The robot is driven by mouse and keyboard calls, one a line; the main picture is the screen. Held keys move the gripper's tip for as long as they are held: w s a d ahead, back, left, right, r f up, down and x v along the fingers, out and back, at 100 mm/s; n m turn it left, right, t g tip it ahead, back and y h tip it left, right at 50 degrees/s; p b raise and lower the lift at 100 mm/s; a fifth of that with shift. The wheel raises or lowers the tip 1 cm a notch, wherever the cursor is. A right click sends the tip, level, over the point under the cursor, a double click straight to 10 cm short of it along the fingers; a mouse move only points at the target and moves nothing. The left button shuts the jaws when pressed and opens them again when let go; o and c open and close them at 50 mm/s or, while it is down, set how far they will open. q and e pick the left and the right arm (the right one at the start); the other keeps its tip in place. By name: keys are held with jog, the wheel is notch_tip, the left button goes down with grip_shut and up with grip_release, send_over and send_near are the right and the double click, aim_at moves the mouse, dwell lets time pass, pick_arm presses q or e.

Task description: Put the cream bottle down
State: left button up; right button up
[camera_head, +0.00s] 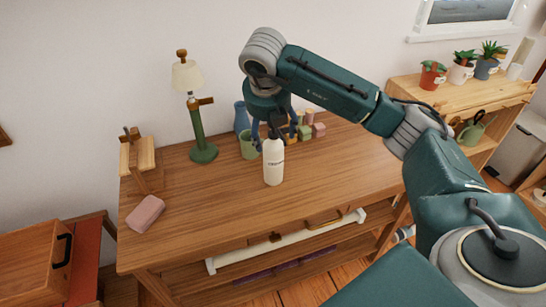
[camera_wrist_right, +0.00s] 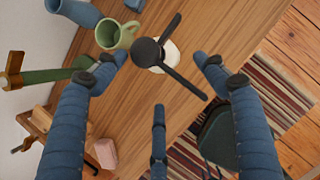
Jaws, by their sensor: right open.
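The cream bottle (camera_head: 273,163) stands upright on the wooden table (camera_head: 330,172), with dark lettering on its side. My right gripper (camera_head: 275,138) is directly above it, fingers pointing down and spread around its top. In the right wrist view the bottle (camera_wrist_right: 169,58) is seen from above, its pale shoulder partly hidden under a dark round top with thin arms. The blue fingers of the right gripper (camera_wrist_right: 160,72) stand open there, with gaps between them and the bottle. My left gripper is not in view.
Behind the bottle are a green mug (camera_head: 249,147), a blue vase (camera_head: 241,117) and several coloured blocks (camera_head: 312,130). A green lamp (camera_head: 198,132) and a pink block (camera_head: 146,213) are to the left. The table front is clear.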

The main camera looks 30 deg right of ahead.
aim_at(273, 143)
jog(key=x, duration=0.3)
jog(key=shift+s+f, duration=0.15)
jog(key=p+x, duration=0.1)
jog(key=x, duration=0.4)
jog(key=shift+w+d+f, duration=0.2)
jog(key=shift+w+f, duration=0.05)
jog(key=shift+f, duration=0.15)
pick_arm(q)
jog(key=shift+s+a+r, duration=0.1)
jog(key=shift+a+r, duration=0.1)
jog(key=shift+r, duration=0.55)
pick_arm(e)
jog(key=shift+c, duration=0.3)
jog(key=c, duration=1.7)
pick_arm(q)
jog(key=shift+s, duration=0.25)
pick_arm(e)
jog(key=shift+r, duration=0.1)
grip_shut()
jog(key=shift+r, duration=0.1)
